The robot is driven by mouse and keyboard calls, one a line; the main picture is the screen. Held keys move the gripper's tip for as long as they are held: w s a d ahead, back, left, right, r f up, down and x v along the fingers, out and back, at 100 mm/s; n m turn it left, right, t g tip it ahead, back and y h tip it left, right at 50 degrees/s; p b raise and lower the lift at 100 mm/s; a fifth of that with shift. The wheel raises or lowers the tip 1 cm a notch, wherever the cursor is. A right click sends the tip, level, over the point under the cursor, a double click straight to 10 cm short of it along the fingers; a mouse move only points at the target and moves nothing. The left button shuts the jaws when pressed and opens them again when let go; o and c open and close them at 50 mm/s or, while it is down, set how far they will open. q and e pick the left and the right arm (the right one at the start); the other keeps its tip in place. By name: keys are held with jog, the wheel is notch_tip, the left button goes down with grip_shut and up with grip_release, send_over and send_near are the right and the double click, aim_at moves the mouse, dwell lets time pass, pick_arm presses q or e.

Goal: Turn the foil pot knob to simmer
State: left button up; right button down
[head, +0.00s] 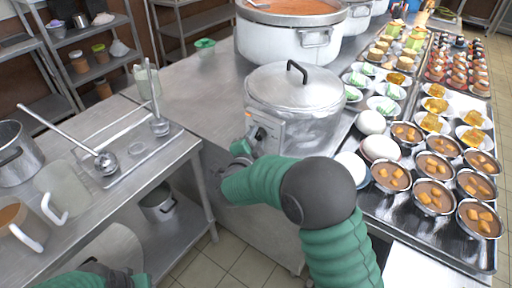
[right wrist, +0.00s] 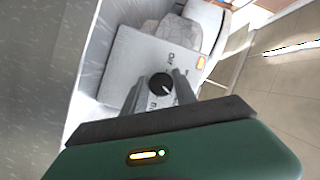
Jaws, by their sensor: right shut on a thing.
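The foil pot (head: 310,115) is a silver, foil-wrapped stockpot with a lid and black handle, standing on the steel counter. Its light control panel (head: 270,126) faces my right arm. In the right wrist view the black knob (right wrist: 161,84) sits on this panel (right wrist: 125,60), with a white pointer mark towards the lower right. A label above it seems to read OFF; another below is partly hidden. My right gripper (right wrist: 158,90) is shut on the knob, one finger on each side. It also shows in the head view (head: 246,146).
A large white pot (head: 285,42) stands behind the foil pot. A side table (head: 95,190) with ladles and jugs stands left, across a floor gap.

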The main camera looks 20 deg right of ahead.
pick_arm(q)
jog(key=shift+s+b+x, duration=0.25)
jog(key=shift+b+x, duration=0.5)
jog(key=shift+x, duration=0.3)
pick_arm(e)
jog(key=shift+f+m, duration=0.3)
jog(key=shift+m, duration=0.2)
jog(key=shift+s, duration=0.1)
jog(key=c, duration=1.3)
grip_release()
pick_arm(q)
jog(key=shift+s, duration=0.1)
pick_arm(e)
jog(key=o, duration=0.3)
jog(key=shift+r, duration=0.15)
jog(key=shift+a, duration=0.1)
pick_arm(q)
jog(key=shift+p+v, duration=0.85)
jog(key=shift+p, duration=0.1)
pick_arm(e)
jog(key=v, duration=1.7)
jog(key=shift+f, duration=0.35)
pick_arm(q)
jog(key=shift+w, duration=0.25)
